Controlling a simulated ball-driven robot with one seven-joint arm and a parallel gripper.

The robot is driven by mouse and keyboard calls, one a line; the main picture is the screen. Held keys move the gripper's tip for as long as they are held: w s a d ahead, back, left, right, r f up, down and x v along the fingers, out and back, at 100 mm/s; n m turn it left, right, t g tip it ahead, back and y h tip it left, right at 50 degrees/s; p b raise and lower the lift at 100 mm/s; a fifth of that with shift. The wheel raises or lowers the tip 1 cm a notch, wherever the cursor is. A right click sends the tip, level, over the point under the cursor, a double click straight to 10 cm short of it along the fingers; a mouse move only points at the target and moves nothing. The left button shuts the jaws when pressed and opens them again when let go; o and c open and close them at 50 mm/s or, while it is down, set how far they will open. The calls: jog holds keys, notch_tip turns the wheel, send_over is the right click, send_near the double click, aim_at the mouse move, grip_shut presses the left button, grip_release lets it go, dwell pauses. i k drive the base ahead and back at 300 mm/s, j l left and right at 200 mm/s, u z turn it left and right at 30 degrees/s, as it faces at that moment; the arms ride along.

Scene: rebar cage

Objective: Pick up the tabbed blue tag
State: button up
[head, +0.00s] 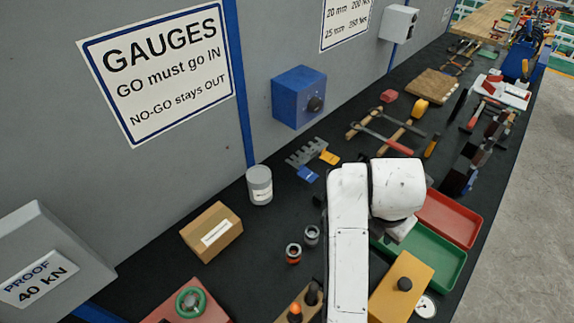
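A small blue tag (307,174) lies flat on the dark bench top, just left of my white arm. A yellow tag (330,157) lies beside it, and a grey comb-like rack (305,151) is behind them. My arm reaches up from the bottom of the view and bends right, away from the blue tag. A pale grey part of my gripper (401,229) shows under the wrist, over the green tray. Its fingers are hidden, so I cannot see whether it is open or holds anything.
A grey can (260,185) and a cardboard box (212,231) stand left of the blue tag. A blue box (299,97) is fixed to the wall behind. Red (449,217) and green (440,265) trays lie right of my arm. Hand tools lie farther along the bench.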

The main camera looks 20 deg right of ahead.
aim_at(304, 172)
jog(key=i+j, duration=0.6)
jog(key=i+l+u, duration=0.15)
jog(key=i+l, duration=0.25)
jog(key=l, duration=0.15)
